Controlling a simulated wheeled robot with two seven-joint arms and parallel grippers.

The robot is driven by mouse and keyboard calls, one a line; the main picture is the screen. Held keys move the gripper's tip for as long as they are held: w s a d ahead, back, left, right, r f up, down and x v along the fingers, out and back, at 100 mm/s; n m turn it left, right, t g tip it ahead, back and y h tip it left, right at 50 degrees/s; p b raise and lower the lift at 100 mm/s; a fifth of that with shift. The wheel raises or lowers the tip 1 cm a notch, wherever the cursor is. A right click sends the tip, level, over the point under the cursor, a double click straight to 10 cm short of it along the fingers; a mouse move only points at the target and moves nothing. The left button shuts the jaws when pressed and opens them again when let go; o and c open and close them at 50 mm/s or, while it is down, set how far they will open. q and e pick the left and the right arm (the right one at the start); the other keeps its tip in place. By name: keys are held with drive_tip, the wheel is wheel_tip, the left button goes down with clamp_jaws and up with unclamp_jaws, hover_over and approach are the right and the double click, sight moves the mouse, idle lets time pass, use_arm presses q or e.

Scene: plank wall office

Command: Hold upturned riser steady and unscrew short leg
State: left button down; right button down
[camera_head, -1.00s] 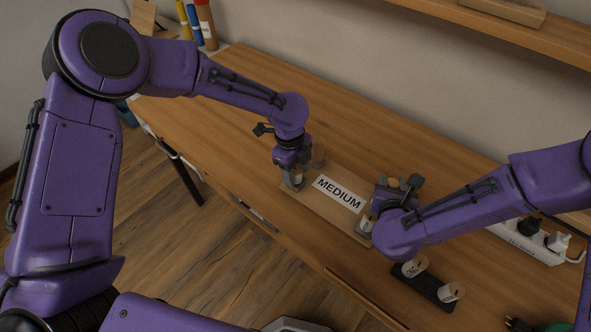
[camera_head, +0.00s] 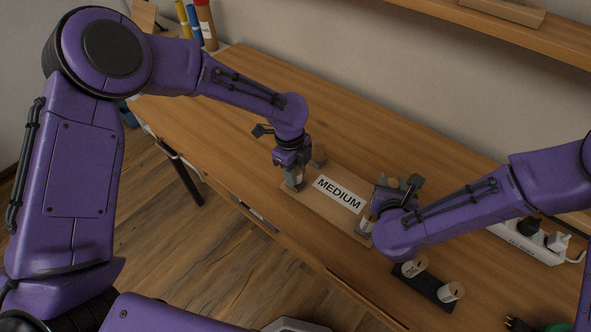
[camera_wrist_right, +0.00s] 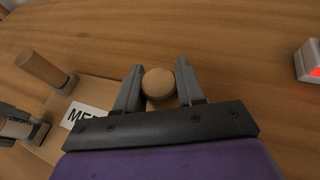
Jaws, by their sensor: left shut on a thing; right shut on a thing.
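The upturned riser (camera_head: 335,208), a flat wooden board with a white "MEDIUM" label, lies on the desk. One bare wooden leg (camera_head: 319,155) stands up at its back left; it also shows in the right wrist view (camera_wrist_right: 43,70). My right gripper (camera_wrist_right: 158,88) is shut around a round wooden leg (camera_wrist_right: 158,82), seen end-on between the fingers. The leg's lower part is hidden. A labelled leg (camera_head: 365,226) shows at the near right.
A black holder (camera_head: 431,289) with two labelled round pieces stands right of the riser, near my right arm. A white power strip (camera_head: 522,243) with plugs lies at the back right. The desk (camera_head: 225,110) is clear at the far left. A shelf (camera_head: 520,29) hangs above.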

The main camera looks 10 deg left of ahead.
sight(297, 171)
use_arm(q)
drive_tip(key=shift+r, duration=0.1)
drive_tip(key=shift+r, duration=1.15)
drive_tip(key=shift+r, duration=0.15)
drive_tip(key=shift+r, duration=1.35)
use_arm(e)
drive_tip(key=c, duration=0.6)
unclamp_jaws()
